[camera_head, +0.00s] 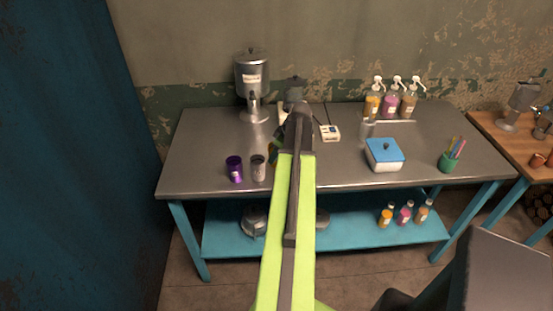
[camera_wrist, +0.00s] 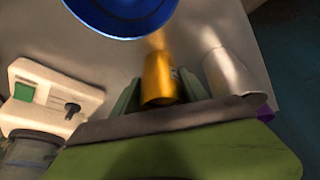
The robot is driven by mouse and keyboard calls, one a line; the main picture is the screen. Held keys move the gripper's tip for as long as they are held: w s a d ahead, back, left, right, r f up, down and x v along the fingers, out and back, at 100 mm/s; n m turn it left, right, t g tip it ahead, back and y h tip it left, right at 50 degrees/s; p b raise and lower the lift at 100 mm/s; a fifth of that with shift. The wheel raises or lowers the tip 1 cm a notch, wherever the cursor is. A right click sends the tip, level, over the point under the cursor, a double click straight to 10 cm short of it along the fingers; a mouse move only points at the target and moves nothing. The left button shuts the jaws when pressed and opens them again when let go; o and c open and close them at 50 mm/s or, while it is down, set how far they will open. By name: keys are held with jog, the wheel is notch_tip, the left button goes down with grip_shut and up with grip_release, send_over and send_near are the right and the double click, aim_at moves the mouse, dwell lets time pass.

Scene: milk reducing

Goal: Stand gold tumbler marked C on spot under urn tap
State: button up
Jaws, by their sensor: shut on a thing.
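The gold tumbler (camera_wrist: 159,78) is between the two fingers of my gripper (camera_wrist: 160,88) in the wrist view, with part of a dark mark on its side. My gripper is shut on it. In the head view my arm hides most of the gripper and tumbler. I cannot tell whether the tumbler touches the table. The steel urn (camera_head: 252,74) with a white label stands at the back left of the metal table (camera_head: 205,140), left of my gripper. Its tap (camera_head: 253,101) hangs over a round base (camera_head: 255,116). The spot itself is not clear.
A purple tumbler (camera_head: 234,169) and a grey tumbler (camera_head: 258,168) stand at the front left. The grey one is close beside the gold one in the wrist view (camera_wrist: 228,72). A white device (camera_head: 330,133) and a blue-lidded box (camera_head: 385,153) lie to the right.

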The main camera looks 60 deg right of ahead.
jog(key=shift+f, duration=0.15)
jog(key=o, duration=1.4)
jog(key=shift+r, duration=0.2)
jog(key=shift+r, duration=0.2)
jog(key=p+v, duration=1.1)
jog(key=shift+s+r, duration=0.15)
jog(key=shift+r, duration=0.2)
jog(key=shift+a, duration=0.1)
